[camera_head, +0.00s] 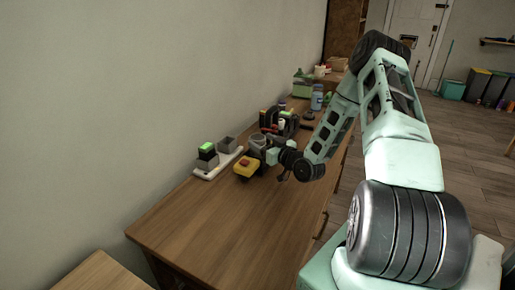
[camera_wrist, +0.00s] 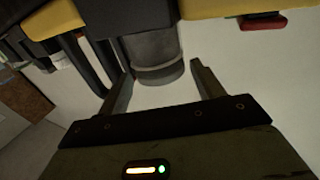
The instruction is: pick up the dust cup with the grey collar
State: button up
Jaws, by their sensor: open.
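A grey cylinder with a lighter grey band, which looks like the dust cup with the grey collar (camera_wrist: 151,48), shows at the top middle of the wrist view. In the head view a grey cup-like part (camera_head: 258,140) stands by my gripper (camera_head: 271,155) on the wooden counter. In the wrist view my gripper (camera_wrist: 161,69) is open, with one finger on each side of the band. Gaps show beside the band, and nothing is visibly gripped. A dark body with yellow parts (camera_wrist: 216,8) adjoins the cylinder, and its full shape is cut off.
A white strip holding grey blocks (camera_head: 218,165), one green-topped, lies by the wall. Dark tools (camera_head: 279,120) and bottles (camera_head: 316,97) stand farther back. The counter's near part (camera_head: 215,225) is clear.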

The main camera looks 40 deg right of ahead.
jog(key=shift+w, duration=0.45)
jog(key=shift+c, duration=0.4)
jog(key=c, duration=0.7)
